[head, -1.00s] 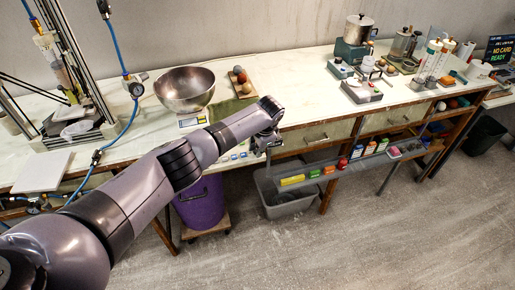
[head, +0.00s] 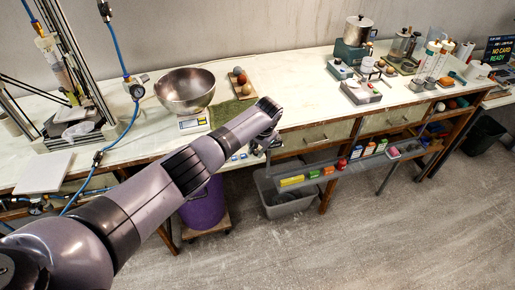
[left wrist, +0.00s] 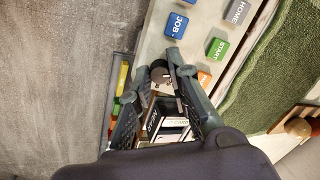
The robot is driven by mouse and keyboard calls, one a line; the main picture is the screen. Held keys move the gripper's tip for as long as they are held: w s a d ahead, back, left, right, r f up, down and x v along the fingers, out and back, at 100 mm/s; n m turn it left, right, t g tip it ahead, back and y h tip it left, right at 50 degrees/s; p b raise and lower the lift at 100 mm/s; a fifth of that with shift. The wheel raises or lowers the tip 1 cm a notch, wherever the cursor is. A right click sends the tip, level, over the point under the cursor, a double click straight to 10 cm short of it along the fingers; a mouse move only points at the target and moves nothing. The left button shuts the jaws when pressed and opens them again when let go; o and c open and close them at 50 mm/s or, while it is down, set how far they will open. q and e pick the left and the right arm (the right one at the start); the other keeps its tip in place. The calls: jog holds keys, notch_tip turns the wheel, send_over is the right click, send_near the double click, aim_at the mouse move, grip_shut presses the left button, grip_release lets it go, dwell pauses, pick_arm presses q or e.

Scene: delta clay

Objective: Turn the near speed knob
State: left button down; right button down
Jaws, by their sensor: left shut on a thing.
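My left gripper (head: 262,148) is at the front edge of the long bench in the head view, low over the edge. In the left wrist view the left gripper (left wrist: 162,72) has its fingertips closed around a small dark round knob (left wrist: 160,75). The knob sits beside the panel edge, below the blue JOB key (left wrist: 176,26). The fingers hide part of it, and any pointer mark is too small to tell. My right gripper is in neither view.
A green START key (left wrist: 217,50) and a grey HOME key (left wrist: 237,11) lie near the fingers. A green mat (head: 230,112) and a steel bowl (head: 185,90) are on the bench. A shelf of coloured items (head: 345,166) and a grey bin (head: 286,200) sit below.

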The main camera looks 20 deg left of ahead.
pick_arm(q)
jog(key=n+p, duration=0.1)
jog(key=n, duration=0.5)
jog(key=shift+r+n, duration=0.1)
jog(key=shift+n, duration=0.2)
jog(key=n+p, duration=0.1)
jog(key=n, duration=0.3)
jog(key=shift+a+n, duration=0.1)
jog(key=shift+n, duration=0.3)
jog(key=shift+h, duration=0.3)
jog(key=c, duration=1.8)
grip_release()
jog(key=shift+o, duration=0.2)
jog(key=shift+r, duration=0.4)
jog(key=v, duration=1.1)
